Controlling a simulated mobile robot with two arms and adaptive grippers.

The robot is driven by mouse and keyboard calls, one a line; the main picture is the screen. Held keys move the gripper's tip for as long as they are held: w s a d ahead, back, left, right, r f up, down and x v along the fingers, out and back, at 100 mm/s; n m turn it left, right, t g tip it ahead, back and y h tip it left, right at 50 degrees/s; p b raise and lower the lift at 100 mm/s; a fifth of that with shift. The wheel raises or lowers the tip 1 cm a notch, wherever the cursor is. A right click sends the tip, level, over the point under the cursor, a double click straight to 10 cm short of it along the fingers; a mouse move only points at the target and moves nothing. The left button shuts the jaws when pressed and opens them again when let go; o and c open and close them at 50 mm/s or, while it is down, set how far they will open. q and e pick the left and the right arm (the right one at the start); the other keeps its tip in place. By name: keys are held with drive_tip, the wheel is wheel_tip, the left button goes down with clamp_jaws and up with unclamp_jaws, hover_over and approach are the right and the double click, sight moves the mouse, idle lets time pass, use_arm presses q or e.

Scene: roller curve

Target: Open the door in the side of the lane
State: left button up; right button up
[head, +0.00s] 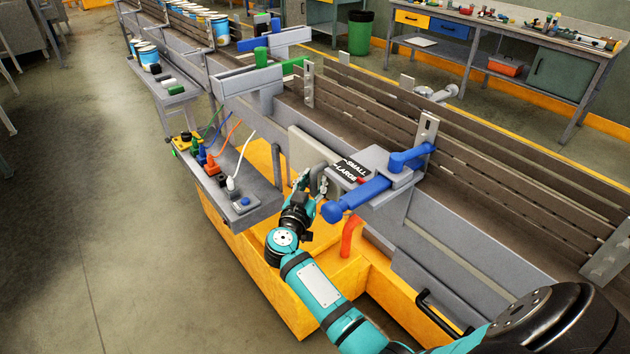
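The lane (350,97) is a long grey roller track with dark slats, running from the upper left to the lower right. In its near side is a pale grey panel (304,153), which looks like the door; whether it is ajar I cannot tell. A dark grey curved handle (317,176) shows at its lower right. My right gripper (311,183) is at this handle, its fingers apart and on either side of it. Whether they touch it I cannot tell; the gripper hides part of the panel's lower area. My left gripper is out of view.
A box with a SMALL/LARGE sign (352,169) and a blue lever (358,197) stands close right of my gripper. A grey side shelf (243,203) with coloured plugs and cables is to the left. An orange base (262,232) lies below. The floor at left is clear.

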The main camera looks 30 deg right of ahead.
drive_tip(key=shift+s+r, duration=0.1)
drive_tip(key=shift+r, duration=0.05)
drive_tip(key=shift+a, duration=0.1)
drive_tip(key=shift+c, duration=0.3)
clamp_jaws()
drive_tip(key=shift+f, duration=0.35)
